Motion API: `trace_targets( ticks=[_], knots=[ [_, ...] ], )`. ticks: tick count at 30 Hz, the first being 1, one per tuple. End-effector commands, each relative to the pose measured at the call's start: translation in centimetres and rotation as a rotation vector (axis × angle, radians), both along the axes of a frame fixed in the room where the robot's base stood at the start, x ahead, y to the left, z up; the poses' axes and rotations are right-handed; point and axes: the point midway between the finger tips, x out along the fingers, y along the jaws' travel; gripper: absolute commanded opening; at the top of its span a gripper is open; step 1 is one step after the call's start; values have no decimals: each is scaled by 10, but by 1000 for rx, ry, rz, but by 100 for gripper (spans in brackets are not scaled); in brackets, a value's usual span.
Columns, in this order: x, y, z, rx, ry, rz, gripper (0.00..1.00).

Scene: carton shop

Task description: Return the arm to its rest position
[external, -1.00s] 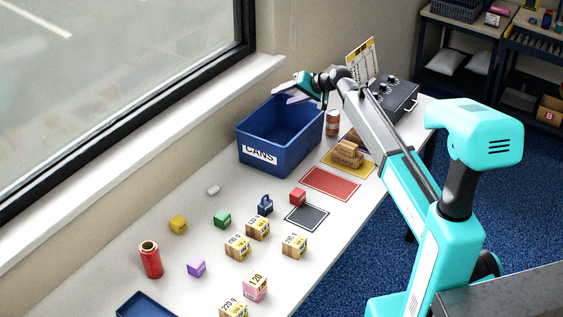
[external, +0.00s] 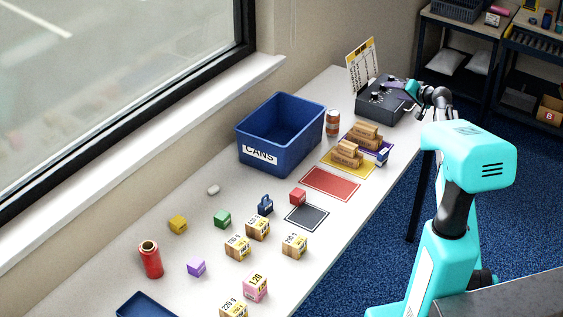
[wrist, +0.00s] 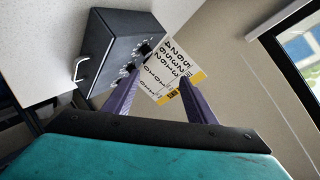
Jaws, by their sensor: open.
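My gripper (external: 398,88) is at the far end of the table, just above or in front of the dark control box (external: 385,103). In the wrist view my two purple-grey fingers (wrist: 160,98) are spread apart with nothing between them. My arm is swung to the right side of the table and partly hidden behind my turquoise upper housing. I cannot tell the exact gap between the gripper and the box.
A blue bin marked CANS (external: 262,156) stands by the window wall, with a brown-and-white can (external: 333,122) beside it. The red mat (external: 330,184) and the dark mat (external: 318,217) are bare. Several small blocks and cartons cover the near table.

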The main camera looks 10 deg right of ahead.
Motion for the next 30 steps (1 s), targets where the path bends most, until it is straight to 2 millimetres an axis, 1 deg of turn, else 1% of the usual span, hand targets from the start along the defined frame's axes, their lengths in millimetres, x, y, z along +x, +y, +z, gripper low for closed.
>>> trace_targets(
  ticks=[1, 2, 3, 5, 6, 8, 9, 12, 14, 16, 17, 19, 22, 26, 27, 29, 30],
  knots=[
    [-4, -27, -10, -8, -6, -39, 51],
    [-6, -41, -14, -12, -9, -60, 51],
    [-9, -60, -19, -19, -15, -89, 51],
    [-15, -89, -27, -30, -22, -132, 51],
    [-19, -108, -31, -38, -28, -160, 51],
    [-26, -134, -38, -49, -34, -199, 51],
    [-31, -151, -43, -57, -37, -224, 51],
    [-44, -187, -56, -73, -38, -277, 51],
    [-52, -205, -66, -85, -33, -303, 51],
    [-62, -219, -82, -97, -16, -324, 51],
    [-67, -224, -90, -103, -5, -329, 51],
    [-75, -226, -108, -115, 26, -328, 51],
    [-85, -219, -137, -128, 79, -308, 51],
    [-98, -197, -177, -141, 164, -261, 51],
    [-103, -189, -190, -146, 194, -244, 51],
    [-112, -176, -210, -153, 240, -216, 51],
    [-118, -167, -224, -156, 272, -198, 51]
  ],
)
